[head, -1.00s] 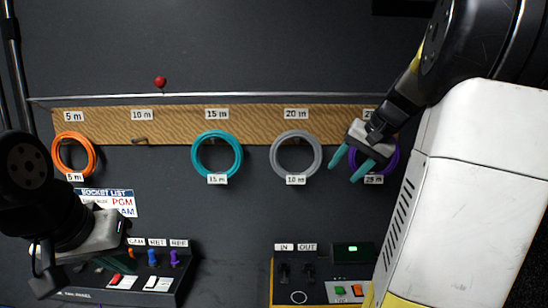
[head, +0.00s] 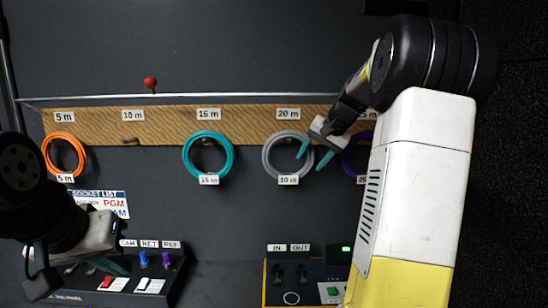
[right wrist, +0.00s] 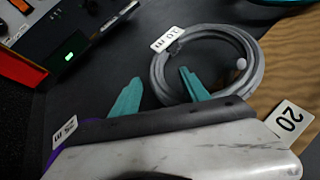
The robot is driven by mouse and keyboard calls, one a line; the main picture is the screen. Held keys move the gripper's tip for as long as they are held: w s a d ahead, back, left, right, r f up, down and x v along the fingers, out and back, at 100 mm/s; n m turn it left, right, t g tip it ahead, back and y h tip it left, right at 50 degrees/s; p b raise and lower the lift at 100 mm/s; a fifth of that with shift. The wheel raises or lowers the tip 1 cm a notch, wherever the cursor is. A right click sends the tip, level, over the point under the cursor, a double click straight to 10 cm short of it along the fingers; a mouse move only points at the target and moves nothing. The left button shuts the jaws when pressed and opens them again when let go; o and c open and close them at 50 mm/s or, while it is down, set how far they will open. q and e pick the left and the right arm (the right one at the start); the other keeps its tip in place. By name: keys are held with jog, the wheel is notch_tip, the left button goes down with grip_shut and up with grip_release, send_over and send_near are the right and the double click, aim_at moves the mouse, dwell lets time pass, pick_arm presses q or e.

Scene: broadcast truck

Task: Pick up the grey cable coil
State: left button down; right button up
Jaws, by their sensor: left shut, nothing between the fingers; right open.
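My right gripper (head: 314,156) is open and empty at the coil's right side. In the right wrist view its fingers (right wrist: 160,78) stand either side of the coil's near rim, one overlapping the ring's inside, one outside it. I cannot tell how deep they reach. My left gripper (head: 120,265) is shut and empty, low at the left over a panel.
A teal coil (head: 187,155) hangs to the left and an orange coil (head: 48,155) further left. A purple coil (head: 348,158) is close on the right, partly behind my right arm. The "10 m" peg (head: 131,141) is bare. Panels with switches (head: 290,275) are below.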

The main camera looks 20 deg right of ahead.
aim_at(308, 164)
jog(key=shift+x, duration=2)
jog(key=shift+s, duration=0.1)
grip_shut()
